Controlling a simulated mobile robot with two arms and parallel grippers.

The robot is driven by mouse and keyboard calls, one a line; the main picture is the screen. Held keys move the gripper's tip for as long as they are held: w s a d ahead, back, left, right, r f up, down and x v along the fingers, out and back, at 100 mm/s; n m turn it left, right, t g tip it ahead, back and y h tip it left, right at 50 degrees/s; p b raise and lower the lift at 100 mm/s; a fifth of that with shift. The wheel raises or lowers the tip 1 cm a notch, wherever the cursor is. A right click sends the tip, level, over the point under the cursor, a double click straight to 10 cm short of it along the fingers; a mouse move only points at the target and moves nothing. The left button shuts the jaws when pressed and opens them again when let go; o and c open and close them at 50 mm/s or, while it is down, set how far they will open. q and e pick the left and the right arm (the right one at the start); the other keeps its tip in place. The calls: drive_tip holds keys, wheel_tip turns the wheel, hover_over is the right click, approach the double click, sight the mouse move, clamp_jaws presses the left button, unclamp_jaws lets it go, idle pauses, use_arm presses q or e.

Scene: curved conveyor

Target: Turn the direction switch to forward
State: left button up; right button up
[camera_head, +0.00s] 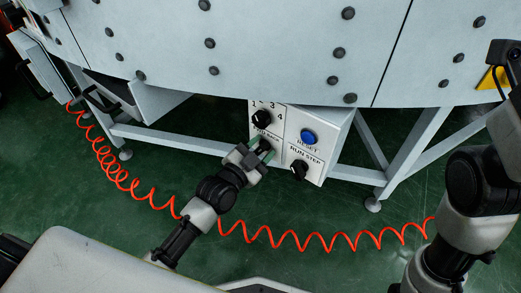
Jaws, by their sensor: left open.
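The white control box (283,122) hangs under the conveyor's edge. Its direction switch sits under the partly covered "FOR BACK" label at the lower left of the panel. My left gripper (261,152) is right at this switch, with its fingers open and pointing at the panel. The fingers mostly hide the switch, so I cannot tell its setting or whether they touch it. My right arm stands at the right edge; its gripper's fingers cannot be made out.
The panel also has a black 1-to-4 knob (262,118), a blue RESET button (308,137) and a black RUN STEP knob (299,170). A red coiled hose (290,240) hangs across the front. White frame legs (415,150) stand right of the box.

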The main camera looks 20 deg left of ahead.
use_arm(q)
clamp_jaws()
